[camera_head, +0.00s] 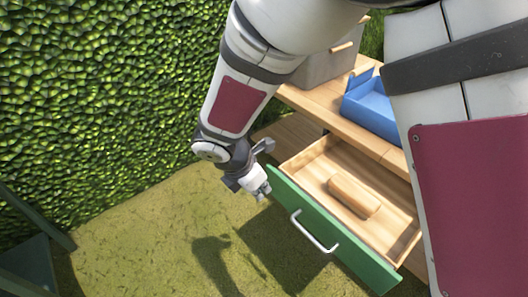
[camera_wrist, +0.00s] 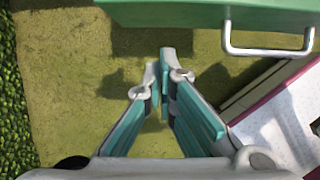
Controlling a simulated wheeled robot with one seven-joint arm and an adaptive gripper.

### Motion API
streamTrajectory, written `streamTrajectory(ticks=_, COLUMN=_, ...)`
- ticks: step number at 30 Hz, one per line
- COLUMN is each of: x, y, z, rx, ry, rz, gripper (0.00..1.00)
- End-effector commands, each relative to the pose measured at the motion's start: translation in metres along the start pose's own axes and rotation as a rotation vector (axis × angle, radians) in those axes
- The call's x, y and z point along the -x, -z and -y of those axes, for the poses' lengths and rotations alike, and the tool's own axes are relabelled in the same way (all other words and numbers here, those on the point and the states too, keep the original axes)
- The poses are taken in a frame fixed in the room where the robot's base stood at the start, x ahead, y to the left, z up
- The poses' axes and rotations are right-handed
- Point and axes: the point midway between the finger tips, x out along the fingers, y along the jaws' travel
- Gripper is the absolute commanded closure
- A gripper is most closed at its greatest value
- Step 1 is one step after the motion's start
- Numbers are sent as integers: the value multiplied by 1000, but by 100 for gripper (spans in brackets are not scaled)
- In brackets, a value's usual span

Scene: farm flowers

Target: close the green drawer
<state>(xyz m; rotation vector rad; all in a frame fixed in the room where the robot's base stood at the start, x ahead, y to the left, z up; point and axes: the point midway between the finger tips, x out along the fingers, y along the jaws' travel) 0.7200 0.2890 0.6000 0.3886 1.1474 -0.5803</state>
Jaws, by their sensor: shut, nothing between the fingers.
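The green drawer (camera_head: 335,240) is pulled out from the wooden table, with its green front facing the lower left and a silver handle (camera_head: 313,232) on it. A light wooden block (camera_head: 353,195) lies inside it. My gripper (camera_head: 265,193) is at the drawer front's left end, outside the drawer; I cannot tell whether it touches. In the wrist view the green front (camera_wrist: 210,14) and handle (camera_wrist: 268,50) run along the top, beyond my gripper (camera_wrist: 160,68). The fingers are shut with nothing between them.
On the wooden table top (camera_head: 330,112) stand a blue open box (camera_head: 372,108) and a grey box (camera_head: 330,68). A leafy hedge (camera_head: 100,90) is at the left and back. A dark green object (camera_head: 25,262) stands at the lower left. The ground (camera_head: 150,230) before the drawer is clear.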

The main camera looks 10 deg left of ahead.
Motion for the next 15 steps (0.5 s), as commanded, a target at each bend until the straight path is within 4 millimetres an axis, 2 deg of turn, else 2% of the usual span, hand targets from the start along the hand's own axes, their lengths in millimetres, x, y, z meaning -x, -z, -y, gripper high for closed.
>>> streamTrajectory(ticks=1, x=-3, y=-10, z=0, rx=-9, ry=-2, rz=2, gripper=100)
streamTrajectory(ticks=6, x=-8, y=-26, z=0, rx=-7, ry=-2, rz=1, gripper=100)
streamTrajectory(ticks=15, x=-9, y=-32, z=0, rx=-5, ry=-2, rz=1, gripper=100)
